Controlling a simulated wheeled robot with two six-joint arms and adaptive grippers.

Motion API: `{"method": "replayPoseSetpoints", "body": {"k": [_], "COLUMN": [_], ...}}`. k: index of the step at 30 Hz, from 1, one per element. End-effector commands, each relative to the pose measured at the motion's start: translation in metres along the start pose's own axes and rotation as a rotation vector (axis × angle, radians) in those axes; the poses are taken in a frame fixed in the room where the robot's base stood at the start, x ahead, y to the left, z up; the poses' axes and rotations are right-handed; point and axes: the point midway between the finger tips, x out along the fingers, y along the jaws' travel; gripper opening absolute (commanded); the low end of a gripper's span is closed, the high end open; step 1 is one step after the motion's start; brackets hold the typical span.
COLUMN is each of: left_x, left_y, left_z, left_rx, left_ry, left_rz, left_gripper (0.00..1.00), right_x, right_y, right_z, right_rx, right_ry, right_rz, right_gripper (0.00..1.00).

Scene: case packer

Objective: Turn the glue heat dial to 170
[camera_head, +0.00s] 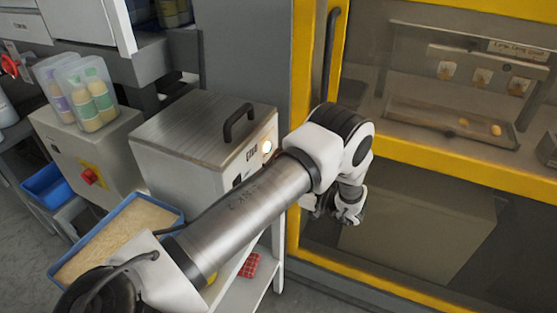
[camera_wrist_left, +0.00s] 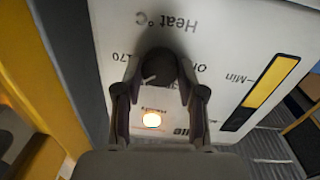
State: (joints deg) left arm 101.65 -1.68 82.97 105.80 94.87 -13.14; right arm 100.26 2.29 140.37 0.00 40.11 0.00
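The glue heat dial (camera_wrist_left: 172,68) is a dark round knob on the white front panel of the grey glue unit (camera_head: 190,160). In the left wrist view the panel appears upside down, with "Heat °C" printed above the dial and "170" to its left. My left gripper (camera_wrist_left: 161,82) is at the panel with its fingers spread on either side of the dial. Whether they touch it is hard to tell. The dial's pointer setting is partly hidden and unclear. In the head view my left gripper (camera_head: 345,207) is beyond the arm, and the dial is out of sight. My right gripper is not in view.
A yellow-framed machine (camera_head: 300,190) stands close on the right. A blue tray of granules (camera_head: 120,235) and a box with a red switch (camera_head: 90,176) are on the left.

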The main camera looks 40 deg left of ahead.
Motion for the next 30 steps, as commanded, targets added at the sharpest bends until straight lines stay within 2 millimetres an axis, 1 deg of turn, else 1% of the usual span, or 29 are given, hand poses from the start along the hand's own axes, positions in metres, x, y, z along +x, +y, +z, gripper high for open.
{"method": "replayPoseSetpoints", "body": {"k": [8,14,20,30], "left_x": [0.0001,0.0001,0.0001,0.0002], "left_y": [0.0005,0.0008,0.0013,0.0024], "left_z": [-0.0012,-0.0015,-0.0019,-0.0027], "left_rx": [0.009,0.07,0.195,0.461], "left_ry": [0.001,-0.001,-0.007,-0.02], "left_rz": [0.0,-0.001,-0.001,-0.002], "left_gripper": [0.05,0.05,0.05,0.05], "right_x": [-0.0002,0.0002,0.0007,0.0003], "right_y": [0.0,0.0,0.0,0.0], "right_z": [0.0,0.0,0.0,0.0], "right_rx": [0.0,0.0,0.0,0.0], "right_ry": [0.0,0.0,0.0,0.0], "right_rz": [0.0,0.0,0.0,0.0], "right_gripper": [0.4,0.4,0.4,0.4]}}
